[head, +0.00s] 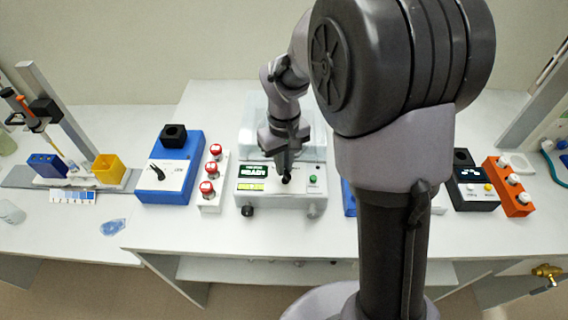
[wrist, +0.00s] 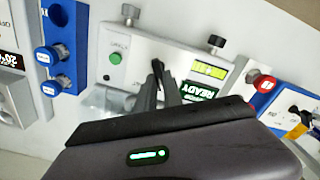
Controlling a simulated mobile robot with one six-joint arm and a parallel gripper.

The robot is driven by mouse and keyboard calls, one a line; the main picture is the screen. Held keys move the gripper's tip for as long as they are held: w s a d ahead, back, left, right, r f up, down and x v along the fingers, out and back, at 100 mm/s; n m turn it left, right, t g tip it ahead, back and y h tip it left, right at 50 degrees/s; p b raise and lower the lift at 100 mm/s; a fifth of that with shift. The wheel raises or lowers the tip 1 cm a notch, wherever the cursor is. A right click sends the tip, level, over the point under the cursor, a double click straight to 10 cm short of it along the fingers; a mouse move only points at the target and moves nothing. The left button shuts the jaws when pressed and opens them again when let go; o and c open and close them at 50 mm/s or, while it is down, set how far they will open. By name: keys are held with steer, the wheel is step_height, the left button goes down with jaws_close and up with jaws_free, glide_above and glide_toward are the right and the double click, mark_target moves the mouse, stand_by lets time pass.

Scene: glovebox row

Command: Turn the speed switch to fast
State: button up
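A white device (head: 265,188) stands mid-bench, with a green-lit display, a READY panel and a green button; it also shows in the wrist view (wrist: 140,62). A small black switch (head: 287,179) is on its front panel, and it appears at my fingertips in the wrist view (wrist: 157,66). No speed label is readable, so I cannot tell its setting. My gripper (head: 286,168) points down at this switch, with its fingertips (wrist: 157,82) at or right beside it. The fingers look close together, and whether they touch or clasp the switch is unclear.
A black box (head: 470,188) and an orange strip (head: 509,186) stand right. My arm hides part of the bench. The front edge is clear.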

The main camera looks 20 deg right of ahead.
jaws_close()
steer(key=shift+d+m, duration=0.2)
steer(key=shift+m, duration=2.6)
steer(key=o, duration=0.6)
jaws_free()
steer(key=shift+r, duration=0.1)
